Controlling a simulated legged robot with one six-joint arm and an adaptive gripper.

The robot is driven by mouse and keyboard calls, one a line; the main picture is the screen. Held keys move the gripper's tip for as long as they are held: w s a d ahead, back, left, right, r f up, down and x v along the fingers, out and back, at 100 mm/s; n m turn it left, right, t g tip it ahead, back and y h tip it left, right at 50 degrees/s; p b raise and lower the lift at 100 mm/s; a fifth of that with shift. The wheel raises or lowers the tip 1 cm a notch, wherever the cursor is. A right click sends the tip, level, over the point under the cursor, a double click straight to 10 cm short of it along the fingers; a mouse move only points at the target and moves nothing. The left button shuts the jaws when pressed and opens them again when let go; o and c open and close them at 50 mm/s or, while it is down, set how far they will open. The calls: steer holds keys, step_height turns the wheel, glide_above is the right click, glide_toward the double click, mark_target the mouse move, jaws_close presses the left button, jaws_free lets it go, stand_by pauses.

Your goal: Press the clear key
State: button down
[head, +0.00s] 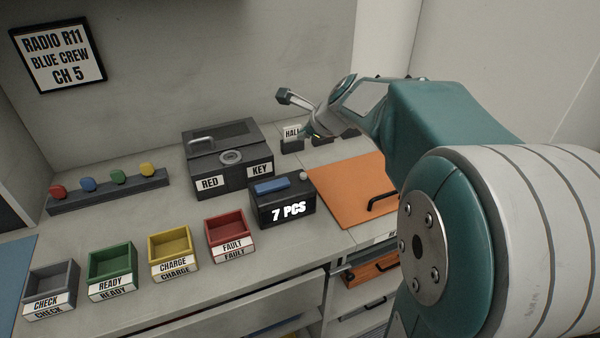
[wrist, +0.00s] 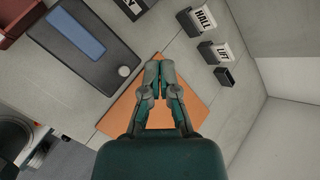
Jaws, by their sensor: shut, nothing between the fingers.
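A dark counter box (head: 265,212) marked 7 PCS stands on the bench in the head view. On its top are a long blue bar (head: 272,186) and a small round pale button (head: 304,175). I see no label reading clear, so I cannot tell from lettering which is the clear key. In the wrist view the box (wrist: 98,68) is at upper left, with its blue bar (wrist: 75,33) and round button (wrist: 124,71). My gripper (wrist: 160,66) is shut and empty, seen over the orange panel, right of the button.
The orange panel (head: 345,185) lies right of the box. A key box (head: 228,163) stands behind it. Small trays, including the red FAULT tray (head: 229,229), line the front left. Holders, one with a HALL tag (wrist: 204,18), stand right of my gripper.

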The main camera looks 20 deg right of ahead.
mark_target(305, 175)
steer(key=shift+d+f, duration=0.1)
steer(key=shift+f, duration=4.35)
steer(key=shift+f, duration=0.1)
steer(key=shift+f, duration=0.25)
steer(key=shift+f, duration=0.5)
steer(key=shift+r, duration=0.95)
steer(key=shift+r, duration=2.5)
steer(key=shift+s, duration=0.1)
